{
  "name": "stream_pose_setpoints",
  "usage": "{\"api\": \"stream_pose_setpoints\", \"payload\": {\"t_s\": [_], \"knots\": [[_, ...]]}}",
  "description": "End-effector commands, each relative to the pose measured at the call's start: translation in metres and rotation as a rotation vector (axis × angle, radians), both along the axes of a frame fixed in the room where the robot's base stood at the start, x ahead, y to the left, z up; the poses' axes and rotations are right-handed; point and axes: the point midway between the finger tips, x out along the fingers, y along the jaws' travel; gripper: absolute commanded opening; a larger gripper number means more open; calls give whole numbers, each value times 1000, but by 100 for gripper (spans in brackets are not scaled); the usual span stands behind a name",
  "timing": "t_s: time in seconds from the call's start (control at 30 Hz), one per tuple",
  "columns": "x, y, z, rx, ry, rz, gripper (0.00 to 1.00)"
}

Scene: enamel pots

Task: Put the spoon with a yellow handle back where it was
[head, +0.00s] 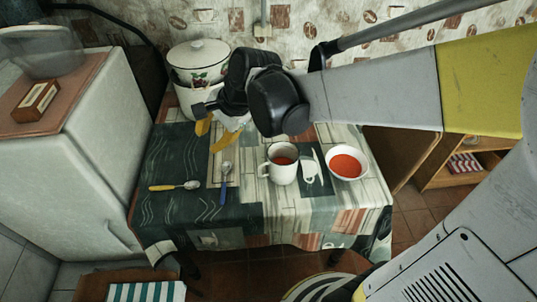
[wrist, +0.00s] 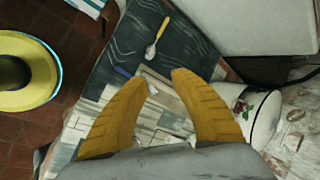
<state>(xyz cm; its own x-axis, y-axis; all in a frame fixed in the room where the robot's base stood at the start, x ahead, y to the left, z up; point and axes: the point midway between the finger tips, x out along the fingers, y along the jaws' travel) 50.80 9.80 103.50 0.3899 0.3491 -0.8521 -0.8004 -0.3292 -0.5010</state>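The spoon with a yellow handle (head: 172,187) lies flat on the patterned tablecloth at the left of the table. It also shows near the top of the wrist view (wrist: 157,38), beyond my fingertips. A spoon with a blue handle (head: 224,180) lies to its right; in the wrist view its blue handle (wrist: 122,71) shows just beyond the left finger. My gripper (head: 211,138) is above the back left of the table, near the white pot. In the wrist view my yellow fingers (wrist: 160,79) are wide apart with nothing held between them.
A lidded white pot (head: 190,75) stands at the back left. A white mug (head: 283,172) and a bowl (head: 346,174), both with red contents, stand at the right of the spoons. A white cabinet (head: 85,150) borders the left side. The table's front left is clear.

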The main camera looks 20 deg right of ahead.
Motion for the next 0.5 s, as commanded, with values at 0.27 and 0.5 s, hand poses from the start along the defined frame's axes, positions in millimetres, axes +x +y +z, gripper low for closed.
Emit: {"api": "stream_pose_setpoints", "payload": {"t_s": [0.27,0.5], "knots": [[-96,-63,29,-516,-281,515,30],[-142,-94,26,-820,-371,823,30]]}}
